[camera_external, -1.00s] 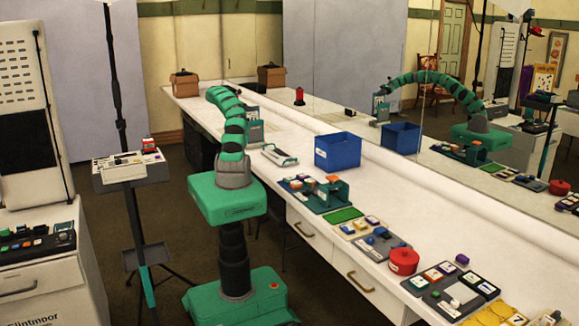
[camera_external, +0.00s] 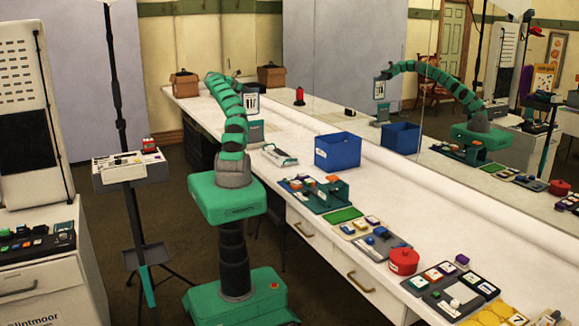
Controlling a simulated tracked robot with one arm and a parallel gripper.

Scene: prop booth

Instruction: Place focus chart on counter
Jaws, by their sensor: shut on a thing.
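The focus chart (camera_external: 251,102), a small pale panel with dark bars and a dark frame, is held up above the far part of the counter (camera_external: 310,125). My gripper (camera_external: 238,83) is at the end of the outstretched green arm, shut on the chart's upper edge; its fingers are small and partly hidden. A teal and grey stand (camera_external: 256,131) is on the counter below the chart, with a gap between them. The mirror also shows the raised chart (camera_external: 380,88).
A grey-white device (camera_external: 279,155) and a blue bin (camera_external: 337,151) stand nearer on the counter. A red object (camera_external: 299,96) and cardboard boxes (camera_external: 184,83) are at the far end. The mirror wall runs along the back. Counter between stand and mirror is clear.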

